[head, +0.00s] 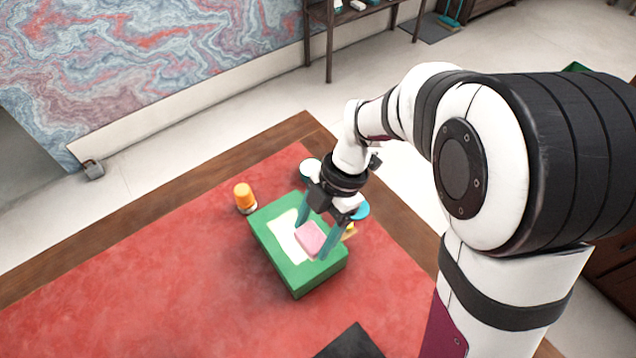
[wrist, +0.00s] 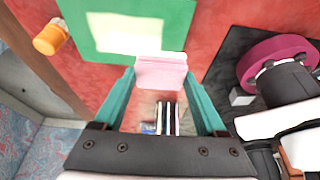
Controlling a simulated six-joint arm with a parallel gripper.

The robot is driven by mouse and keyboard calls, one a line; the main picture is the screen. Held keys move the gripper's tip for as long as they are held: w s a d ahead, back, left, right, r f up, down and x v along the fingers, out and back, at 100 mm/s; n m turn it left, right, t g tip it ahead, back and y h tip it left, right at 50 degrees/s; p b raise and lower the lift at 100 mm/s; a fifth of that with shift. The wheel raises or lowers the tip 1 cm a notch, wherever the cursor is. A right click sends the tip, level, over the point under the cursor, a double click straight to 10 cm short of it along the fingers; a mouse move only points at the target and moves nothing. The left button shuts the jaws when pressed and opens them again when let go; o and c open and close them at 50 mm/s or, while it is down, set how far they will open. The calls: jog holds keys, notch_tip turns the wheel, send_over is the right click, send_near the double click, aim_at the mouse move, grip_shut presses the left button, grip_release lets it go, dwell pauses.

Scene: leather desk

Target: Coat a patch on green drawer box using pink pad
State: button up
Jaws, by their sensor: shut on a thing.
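The green drawer box (head: 296,270) stands on the red desk top. A pale cream patch (head: 288,236) shows on its top face. The box (wrist: 180,38) and patch (wrist: 125,32) also show at the top of the wrist view. My gripper (head: 318,246) is shut on the pink pad (head: 310,238), with a teal finger on each side. The pad also shows between the fingertips in the wrist view (wrist: 161,72). It is over the top of the box, beside or overlapping the patch; I cannot tell whether it touches the surface.
An orange-capped item (head: 244,197) stands left of the box. A white-topped round container (head: 310,168), a blue round thing (head: 361,210) and a yellow thing (head: 349,231) are behind and right of it. A black slab (head: 350,343) lies in front. The red desk at left is clear.

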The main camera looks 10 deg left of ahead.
jog(key=shift+f, duration=1.95)
notch_tip(320, 180, down, 2)
jog(key=shift+w+a, duration=0.1)
jog(key=shift+w, duration=0.05)
jog(key=shift+w+a, duration=0.55)
jog(key=shift+w, duration=0.05)
jog(key=shift+c, duration=0.5)
jog(key=shift+w+a, duration=3.2)
jog(key=shift+w, duration=0.2)
jog(key=shift+s+d, duration=1.95)
jog(key=shift+s, duration=0.15)
jog(key=shift+s+d, duration=1.9)
jog(key=shift+s, duration=0.2)
jog(key=shift+w+a, duration=0.15)
jog(key=shift+a, duration=0.45)
jog(key=shift+w+a, duration=1.8)
jog(key=shift+w, duration=0.15)
jog(key=shift+w+a, duration=1.75)
jog(key=shift+w, duration=0.15)
jog(key=shift+s+d, duration=1.95)
jog(key=shift+s, duration=0.15)
jog(key=shift+s+d, duration=1.9)
jog(key=shift+s, duration=0.2)
jog(key=shift+r, duration=4.15)
